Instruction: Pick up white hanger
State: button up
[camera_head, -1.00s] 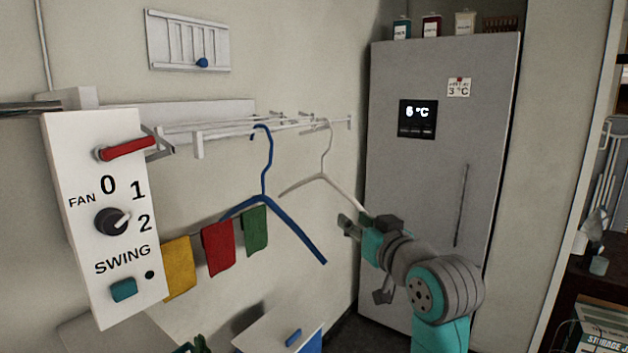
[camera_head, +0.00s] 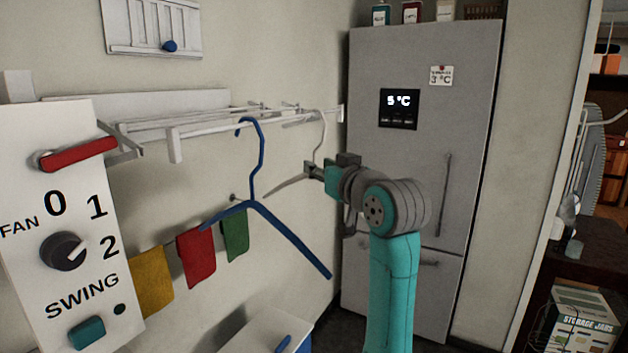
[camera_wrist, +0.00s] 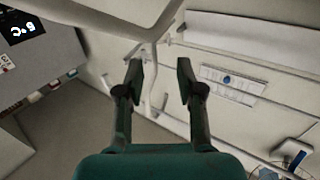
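The white hanger (camera_head: 286,186) hangs by its hook from the white wall rack (camera_head: 215,127), behind and to the right of the blue hanger. My gripper (camera_head: 312,170) is at the white hanger's neck, and the arm hides the hanger's right side in the head view. In the wrist view my gripper (camera_wrist: 160,82) is open, with its two dark fingers apart. The white hanger (camera_wrist: 118,28) spans the top of that view, and its thin neck runs down between the fingers. I cannot tell if a finger touches it.
The blue hanger (camera_head: 290,240) hangs just left of my gripper. Red (camera_head: 196,257), green (camera_head: 235,235) and yellow (camera_head: 151,281) cloths hang below the rack. A grey fridge (camera_head: 425,140) stands behind my arm. A fan control panel (camera_head: 70,220) is at the left.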

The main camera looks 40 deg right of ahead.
jog(key=x, duration=0.5)
jog(key=shift+s+d, duration=0.1)
jog(key=shift+d, duration=0.2)
grip_shut()
